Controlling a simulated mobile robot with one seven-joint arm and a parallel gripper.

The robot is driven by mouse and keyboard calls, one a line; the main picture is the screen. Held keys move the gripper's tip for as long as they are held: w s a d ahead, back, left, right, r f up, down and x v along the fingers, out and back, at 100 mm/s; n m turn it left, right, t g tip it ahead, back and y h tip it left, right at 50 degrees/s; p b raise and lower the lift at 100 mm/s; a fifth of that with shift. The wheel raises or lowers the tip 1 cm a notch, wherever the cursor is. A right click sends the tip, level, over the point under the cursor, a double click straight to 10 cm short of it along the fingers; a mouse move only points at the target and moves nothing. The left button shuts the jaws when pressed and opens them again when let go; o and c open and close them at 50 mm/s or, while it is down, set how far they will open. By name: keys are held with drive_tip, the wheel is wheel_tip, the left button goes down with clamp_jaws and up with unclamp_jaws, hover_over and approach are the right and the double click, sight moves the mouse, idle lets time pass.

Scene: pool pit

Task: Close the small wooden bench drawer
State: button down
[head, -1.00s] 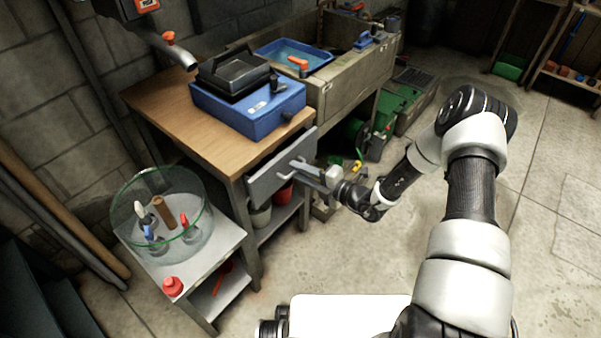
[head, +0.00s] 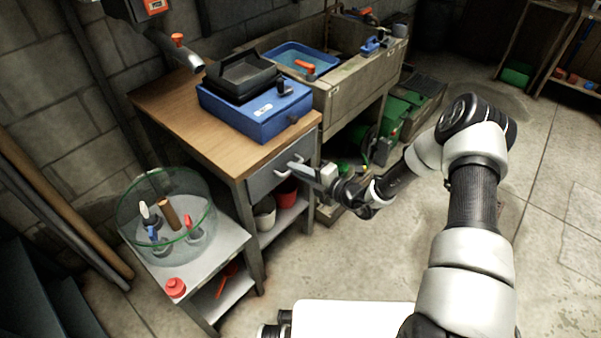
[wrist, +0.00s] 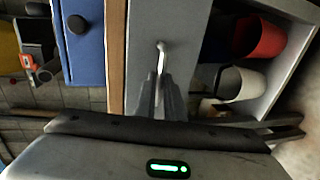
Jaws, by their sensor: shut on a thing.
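The bench drawer has a grey front (head: 266,180) under the wooden bench top (head: 182,108). It now sits close to flush with the bench frame; I cannot tell whether a small gap is left. Its pale bar handle (head: 284,169) stands out from the front. My gripper (head: 300,168) is at the right part of the handle and shut on it. In the wrist view, the fingers (wrist: 160,90) close over the handle (wrist: 161,52) in front of the grey drawer front (wrist: 190,50). The fingers hide part of the handle.
A blue box (head: 257,112) with a black tray (head: 240,76) stands on the bench. White and red pots (head: 265,216) sit on the shelf below. A glass tank (head: 167,216) stands on a low side table at left. Open floor (head: 340,262) lies in front.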

drive_tip(key=shift+w+a+r, duration=0.1)
drive_tip(key=shift+w+a, duration=0.05)
drive_tip(key=c, duration=1.9)
unclamp_jaws()
drive_tip(key=shift+a, duration=0.1)
drive_tip(key=shift+o, duration=0.2)
drive_tip(key=p+v, duration=0.3)
drive_tip(key=v, duration=1.4)
drive_tip(key=shift+d, duration=0.25)
